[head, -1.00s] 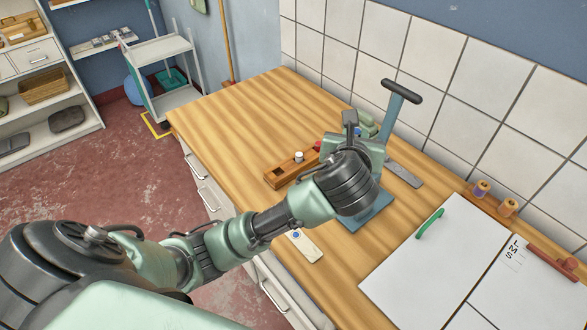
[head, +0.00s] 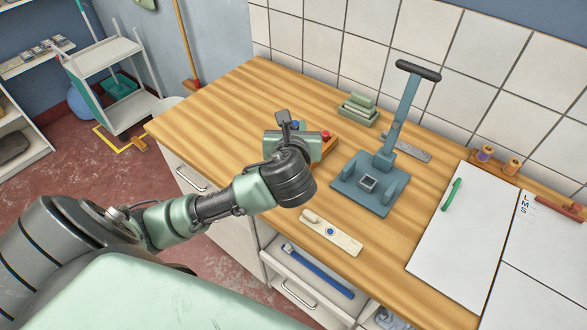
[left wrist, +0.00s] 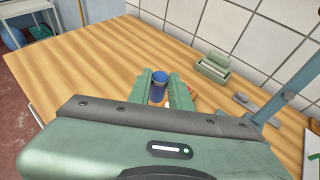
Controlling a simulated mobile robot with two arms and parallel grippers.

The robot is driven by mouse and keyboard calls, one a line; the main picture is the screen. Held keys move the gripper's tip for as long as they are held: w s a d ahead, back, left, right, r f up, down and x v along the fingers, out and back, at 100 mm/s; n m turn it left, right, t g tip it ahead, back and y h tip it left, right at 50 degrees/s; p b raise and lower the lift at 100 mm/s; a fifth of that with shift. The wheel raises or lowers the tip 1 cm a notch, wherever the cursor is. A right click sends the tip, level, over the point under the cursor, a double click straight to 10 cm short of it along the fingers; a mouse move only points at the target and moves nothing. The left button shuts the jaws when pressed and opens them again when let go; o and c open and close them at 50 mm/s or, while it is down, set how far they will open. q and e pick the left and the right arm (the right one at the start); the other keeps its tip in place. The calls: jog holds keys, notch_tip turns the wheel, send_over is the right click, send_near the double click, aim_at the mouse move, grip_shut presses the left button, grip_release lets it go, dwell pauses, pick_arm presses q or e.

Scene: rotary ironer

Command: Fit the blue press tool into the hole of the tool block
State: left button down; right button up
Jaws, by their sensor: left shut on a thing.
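The blue press tool (left wrist: 159,86) is a short blue cylinder between the two green fingers of my left gripper (left wrist: 164,90) in the left wrist view. The gripper is shut on it. In the head view my left gripper (head: 297,130) is over the wooden tool block (head: 327,149), and a bit of blue shows behind it. The block is mostly hidden behind the gripper; a red-topped tool (head: 326,135) shows at its right end. The hole and the gap between tool and block cannot be seen. My right gripper is not in view.
The blue-grey hand press (head: 368,185), with its tall lever, stands right of the block. Green stacked pieces (head: 359,108) lie behind. A pale plate with a blue dot (head: 331,232) lies at the front edge. White boards (head: 470,225) cover the right. The left worktop is clear.

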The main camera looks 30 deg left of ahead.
pick_arm(q)
jog(key=f, duration=0.9)
jog(key=shift+s+a+f, duration=0.15)
jog(key=shift+a+f, duration=0.15)
jog(key=shift+f, duration=0.35)
jog(key=shift+d+f, duration=0.1)
jog(key=shift+f, duration=0.3)
notch_tip(320, 180, down, 3)
jog(key=shift+f, duration=0.25)
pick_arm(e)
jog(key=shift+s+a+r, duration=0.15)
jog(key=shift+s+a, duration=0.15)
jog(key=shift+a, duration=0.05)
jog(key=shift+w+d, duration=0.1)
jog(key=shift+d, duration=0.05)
pick_arm(q)
jog(key=c, duration=1.3)
grip_release()
jog(key=shift+f, duration=0.1)
